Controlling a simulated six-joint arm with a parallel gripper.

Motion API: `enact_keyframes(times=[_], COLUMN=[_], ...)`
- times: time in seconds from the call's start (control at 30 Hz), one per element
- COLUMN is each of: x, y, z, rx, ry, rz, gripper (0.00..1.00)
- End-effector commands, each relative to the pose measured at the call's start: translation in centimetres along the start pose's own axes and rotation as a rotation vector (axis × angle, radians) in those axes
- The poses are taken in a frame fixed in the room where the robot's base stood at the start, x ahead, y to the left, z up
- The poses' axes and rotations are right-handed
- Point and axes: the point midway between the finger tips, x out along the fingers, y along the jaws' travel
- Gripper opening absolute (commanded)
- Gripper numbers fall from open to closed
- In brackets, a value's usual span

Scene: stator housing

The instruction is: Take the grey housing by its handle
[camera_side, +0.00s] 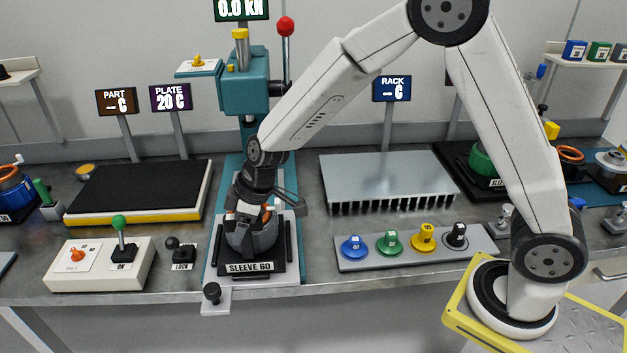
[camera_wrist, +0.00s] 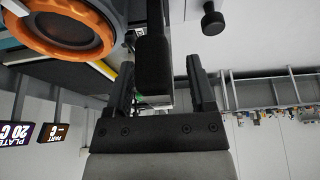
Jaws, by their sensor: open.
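The grey housing (camera_side: 256,240) sits in the SLEEVE 60 fixture (camera_side: 294,262) below the press in the side view. In the wrist view, a round body with an orange ring (camera_wrist: 72,30) fills the upper left. A dark upright handle (camera_wrist: 153,62) shows between the two fingers of my gripper (camera_wrist: 157,88). The fingers are open, with a visible gap on either side of the handle. In the side view my gripper (camera_side: 256,203) is down at the housing and covers part of it. The handle and fingertips are hard to separate there.
The teal press (camera_side: 245,95) with a red-knobbed lever (camera_side: 286,28) stands behind the housing. A black-topped plate (camera_side: 140,188) and a switch box (camera_side: 100,265) are at left. A finned rack (camera_side: 388,178) and a strip of coloured knobs (camera_side: 415,250) are at right.

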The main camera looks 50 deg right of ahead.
Motion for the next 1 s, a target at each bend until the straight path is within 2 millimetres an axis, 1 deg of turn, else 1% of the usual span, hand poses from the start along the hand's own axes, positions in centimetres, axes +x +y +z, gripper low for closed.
enact_keyframes(times=[0.47,0.5,0.57,0.6,0.67,0.7,1.0], x=[-0.01,-0.01,-0.01,-0.01,-0.01,-0.02,-0.02], y=[0.01,0.0,0.01,0.01,0.01,0.01,0.01], z=[-0.01,-0.01,-0.01,-0.01,-0.01,-0.01,-0.01], rx=[0.001,0.001,0.001,0.001,0.001,0.001,0.001], ry=[0.0,0.0,0.0,0.0,0.0,0.0,0.0], rz=[0.0,0.0,0.0,0.0,0.0,0.0,0.0], gripper=[0.71,0.58,0.39,0.26,0.07,0.0,0.0])
